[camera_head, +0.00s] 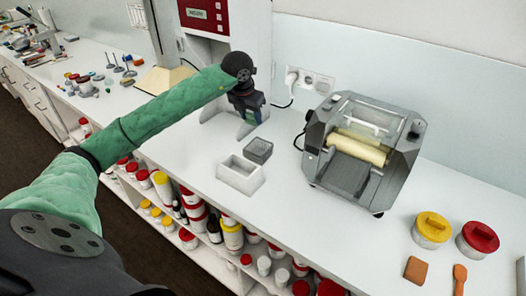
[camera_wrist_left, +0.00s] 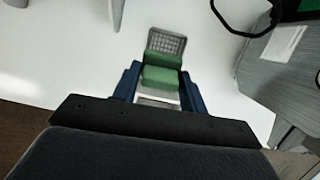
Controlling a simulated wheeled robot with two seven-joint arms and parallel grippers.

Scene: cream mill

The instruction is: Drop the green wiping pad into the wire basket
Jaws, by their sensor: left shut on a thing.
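The green wiping pad (camera_wrist_left: 162,76) is between the blue fingers of my left gripper (camera_wrist_left: 160,88) in the left wrist view. In the head view my left gripper (camera_head: 249,112) points down, above the counter and behind the basket in the picture; the pad is hard to make out there. The small grey wire basket (camera_head: 258,150) stands on the counter just below the gripper in the picture. In the left wrist view its mesh (camera_wrist_left: 167,41) shows beyond the pad, which covers part of it. My right gripper is not in view.
A white open box (camera_head: 240,175) stands right against the basket's front. A grey roller machine (camera_head: 364,150) is to the right, and a white dispenser with a red panel (camera_head: 208,15) is behind. Jars with yellow and red lids (camera_head: 432,229) stand at the far right.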

